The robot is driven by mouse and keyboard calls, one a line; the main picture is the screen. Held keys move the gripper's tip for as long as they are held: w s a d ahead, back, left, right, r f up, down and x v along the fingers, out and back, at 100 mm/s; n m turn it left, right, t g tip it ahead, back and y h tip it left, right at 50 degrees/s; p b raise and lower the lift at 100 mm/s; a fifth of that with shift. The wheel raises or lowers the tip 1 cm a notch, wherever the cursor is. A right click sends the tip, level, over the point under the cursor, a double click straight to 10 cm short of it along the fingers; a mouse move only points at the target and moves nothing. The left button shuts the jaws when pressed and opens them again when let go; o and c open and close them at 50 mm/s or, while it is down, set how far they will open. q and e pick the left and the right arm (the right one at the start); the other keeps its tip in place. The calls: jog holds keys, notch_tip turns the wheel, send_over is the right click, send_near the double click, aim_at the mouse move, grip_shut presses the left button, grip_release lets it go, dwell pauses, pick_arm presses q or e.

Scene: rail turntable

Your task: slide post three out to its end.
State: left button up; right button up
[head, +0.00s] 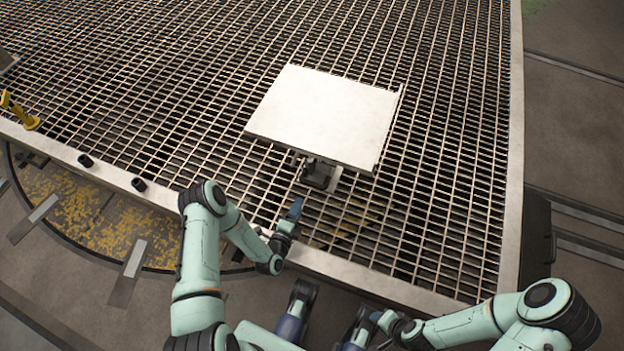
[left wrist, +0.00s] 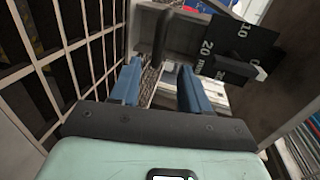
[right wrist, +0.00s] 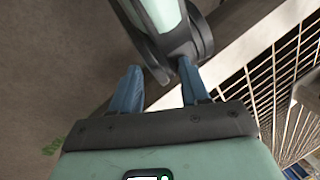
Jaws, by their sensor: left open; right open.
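A dark plate with a millimetre scale (left wrist: 235,50), its marks reading 10, 20 and 30, shows close up in the left wrist view. A dark curved handle (left wrist: 162,42) stands just left of it, beyond my fingertips. In the head view a small dark fitting (head: 318,173) sits under the near edge of a white panel. I cannot tell which part is post three. My left gripper (head: 294,210) is open just short of that fitting, and its blue fingers (left wrist: 158,78) hold nothing. My right gripper (right wrist: 160,78) is open and empty, low at the front, away from the fitting.
The white panel (head: 325,115) overhangs the fitting above a metal grating (head: 440,150). A pale edge beam (head: 370,284) borders the grating in front. A yellow fixture (head: 20,113) and two short dark stubs (head: 139,185) are at the left. The right of the grating is clear.

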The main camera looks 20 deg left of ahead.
aim_at(310, 184)
pick_arm(q)
jog(key=b+x, duration=0.5)
jog(key=x, duration=0.3)
jog(key=shift+f, duration=0.25)
pick_arm(e)
jog(key=w+d+f+t+h, duration=0.1)
jog(key=w+d+f+t, duration=0.1)
jog(key=w+d+f, duration=0.3)
pick_arm(q)
jog(key=b+x, duration=0.2)
jog(key=x, duration=0.2)
jog(key=shift+r+b, duration=0.15)
jog(key=shift+b, duration=0.15)
jog(key=shift+w, duration=0.3)
pick_arm(e)
jog(key=s+f+m+g, duration=0.1)
jog(key=s+f+g, duration=0.1)
jog(key=s+f, duration=0.3)
jog(key=shift+s+a+f+g, duration=0.2)
jog(key=shift+s+f+g, duration=0.15)
jog(key=shift+f, duration=0.25)
pick_arm(q)
grip_shut()
